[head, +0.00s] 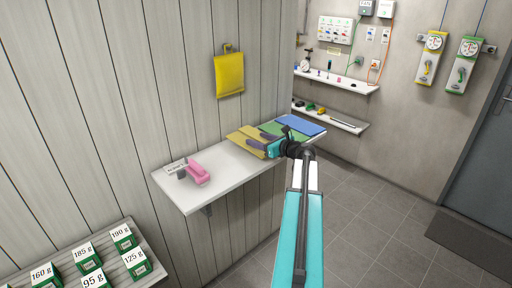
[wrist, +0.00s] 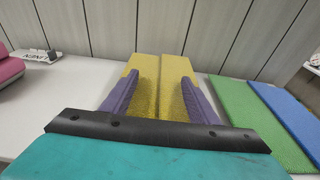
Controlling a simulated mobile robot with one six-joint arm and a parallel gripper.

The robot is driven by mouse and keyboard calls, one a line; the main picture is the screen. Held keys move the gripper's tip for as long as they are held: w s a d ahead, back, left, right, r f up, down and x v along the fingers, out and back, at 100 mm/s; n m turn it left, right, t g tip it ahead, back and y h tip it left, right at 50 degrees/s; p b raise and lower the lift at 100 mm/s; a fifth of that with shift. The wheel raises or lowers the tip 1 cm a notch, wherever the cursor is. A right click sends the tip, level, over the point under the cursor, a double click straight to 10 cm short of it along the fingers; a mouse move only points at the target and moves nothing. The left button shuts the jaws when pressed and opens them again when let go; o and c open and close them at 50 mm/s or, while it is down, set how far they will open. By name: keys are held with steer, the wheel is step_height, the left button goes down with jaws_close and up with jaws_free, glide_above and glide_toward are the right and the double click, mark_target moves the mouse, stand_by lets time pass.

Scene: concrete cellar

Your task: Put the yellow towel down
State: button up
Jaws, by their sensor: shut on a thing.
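The yellow towel (head: 240,141) is a folded strip at the white wall shelf (head: 226,178), left of a green towel (head: 290,134) and a blue towel (head: 304,125). My gripper (head: 256,137) has purple fingers, one on each side of the yellow towel, and is shut on it. In the wrist view the yellow towel (wrist: 160,75) stretches away from me between the fingers, with a lengthwise crease down its middle. It is level with the shelf top; whether it fully rests there cannot be told. Its near end is hidden by my gripper.
A pink folded item (head: 195,172) and a small sign (head: 176,166) stand on the shelf's left part, with bare shelf between. Labelled green boxes (head: 88,259) sit on a lower left shelf.

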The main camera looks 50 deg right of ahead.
mark_target(257, 151)
steer(key=shift+w, duration=0.1)
steer(key=shift+w+d, duration=0.2)
steer(key=shift+w, duration=0.35)
steer(key=shift+f+p, duration=0.9)
steer(key=shift+f, duration=0.95)
steer(key=o, duration=1.1)
steer(key=shift+f, duration=0.1)
steer(key=d+b+v, duration=0.1)
steer(key=b+v, duration=0.3)
steer(key=v, duration=0.8)
steer(key=shift+a, duration=0.5)
